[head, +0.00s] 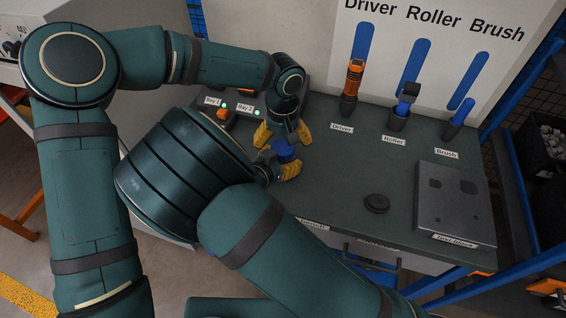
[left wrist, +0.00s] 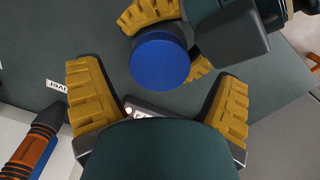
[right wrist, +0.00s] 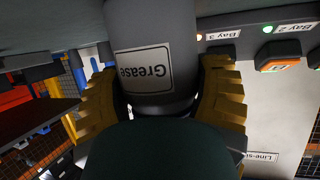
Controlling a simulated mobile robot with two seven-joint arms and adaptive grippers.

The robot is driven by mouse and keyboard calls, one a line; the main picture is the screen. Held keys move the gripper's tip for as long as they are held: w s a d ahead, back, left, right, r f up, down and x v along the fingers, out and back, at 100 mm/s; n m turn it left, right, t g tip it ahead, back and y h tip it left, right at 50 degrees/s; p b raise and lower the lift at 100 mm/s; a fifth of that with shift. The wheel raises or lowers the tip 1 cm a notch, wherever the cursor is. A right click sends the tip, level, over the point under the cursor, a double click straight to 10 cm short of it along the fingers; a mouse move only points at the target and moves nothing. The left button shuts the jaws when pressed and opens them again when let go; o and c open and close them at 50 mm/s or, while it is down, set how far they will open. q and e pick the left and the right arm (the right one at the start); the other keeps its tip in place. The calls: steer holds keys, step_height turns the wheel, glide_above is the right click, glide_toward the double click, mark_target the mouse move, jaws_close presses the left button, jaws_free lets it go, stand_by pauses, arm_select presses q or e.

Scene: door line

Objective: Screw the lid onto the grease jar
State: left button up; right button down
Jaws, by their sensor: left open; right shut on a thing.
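The grease jar (right wrist: 155,65) is a grey cylinder with a white "Grease" label, upside down in the right wrist view. My right gripper (right wrist: 160,100) is shut around its body. A round blue lid (head: 284,152) is at the jar's top; in the left wrist view the lid (left wrist: 160,60) hides most of the jar. I cannot tell whether it is fully seated. My left gripper (head: 284,134) is open, its yellow fingers spread wider than the lid. It is close to the lid, apparently not touching it.
A dark round disc (head: 376,203) lies on the bench (head: 335,180). A grey block (head: 455,208) is at the right. Driver (head: 352,85), roller (head: 403,105) and brush (head: 458,118) stand along the back. A bay unit with lights (head: 225,113) is left of the grippers.

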arm_select(q)
steer(key=shift+f, duration=1)
steer(key=c, duration=1.3)
steer(key=m, duration=0.7)
steer(key=shift+m, duration=0.3)
steer(key=m, duration=0.6)
